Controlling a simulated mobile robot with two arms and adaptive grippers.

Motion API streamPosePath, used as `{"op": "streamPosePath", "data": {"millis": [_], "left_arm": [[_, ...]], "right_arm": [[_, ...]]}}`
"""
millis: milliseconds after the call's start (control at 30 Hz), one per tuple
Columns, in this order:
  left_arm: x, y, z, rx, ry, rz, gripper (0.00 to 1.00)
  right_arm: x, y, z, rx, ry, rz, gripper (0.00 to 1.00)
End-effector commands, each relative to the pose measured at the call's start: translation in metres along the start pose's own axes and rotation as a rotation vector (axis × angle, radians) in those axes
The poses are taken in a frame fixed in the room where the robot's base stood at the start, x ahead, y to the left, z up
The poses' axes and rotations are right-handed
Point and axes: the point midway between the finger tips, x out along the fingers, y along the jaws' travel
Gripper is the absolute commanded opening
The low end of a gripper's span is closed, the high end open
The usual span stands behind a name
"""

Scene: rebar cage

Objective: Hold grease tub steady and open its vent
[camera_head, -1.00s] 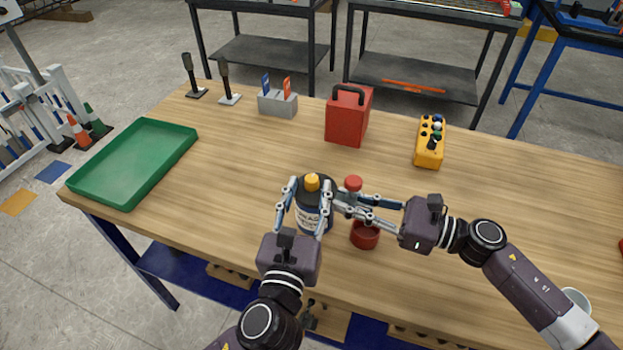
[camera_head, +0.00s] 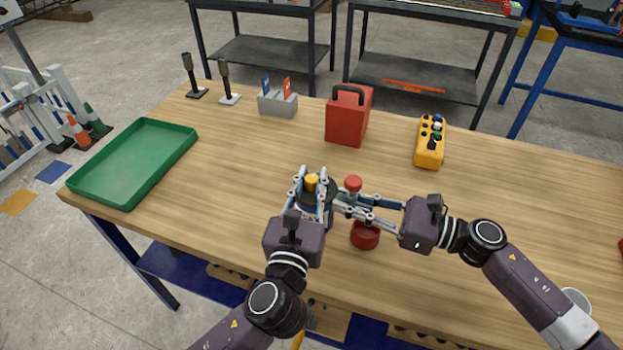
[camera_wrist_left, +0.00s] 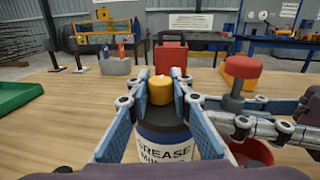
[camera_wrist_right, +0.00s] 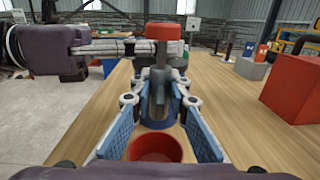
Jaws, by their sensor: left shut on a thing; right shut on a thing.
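The grease tub (camera_wrist_left: 165,147) is a dark, upright container with a GREASE label and a yellow cap (camera_head: 312,181) on top. My left gripper (camera_wrist_left: 160,82) is shut on the yellow cap, with a fingertip on each side of it. The tub stands on the wooden table.
A red box (camera_head: 347,120), a yellow control box (camera_head: 430,145) and a grey holder (camera_head: 277,104) stand farther back. A green tray (camera_head: 125,172) lies at the left. The table between is clear.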

Motion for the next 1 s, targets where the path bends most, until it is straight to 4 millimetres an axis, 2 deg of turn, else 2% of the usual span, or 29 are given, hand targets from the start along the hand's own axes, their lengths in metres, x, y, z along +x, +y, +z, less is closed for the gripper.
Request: {"op": "streamPosePath", "data": {"millis": [267, 467, 1000], "left_arm": [[0.0006, 0.0009, -0.0004, 0.003, 0.000, -0.036, 0.00], [0.0009, 0.0018, 0.0001, 0.007, 0.003, -0.140, 0.00], [0.0027, 0.0027, 0.0001, 0.007, 0.025, -0.628, 0.00]], "right_arm": [[-0.0001, 0.0001, -0.0009, 0.001, 0.001, 0.000, 0.00], [-0.0001, 0.0003, -0.0007, 0.001, 0.001, 0.001, 0.00], [0.0001, 0.0007, -0.0007, 0.000, 0.001, 0.002, 0.00]]}}
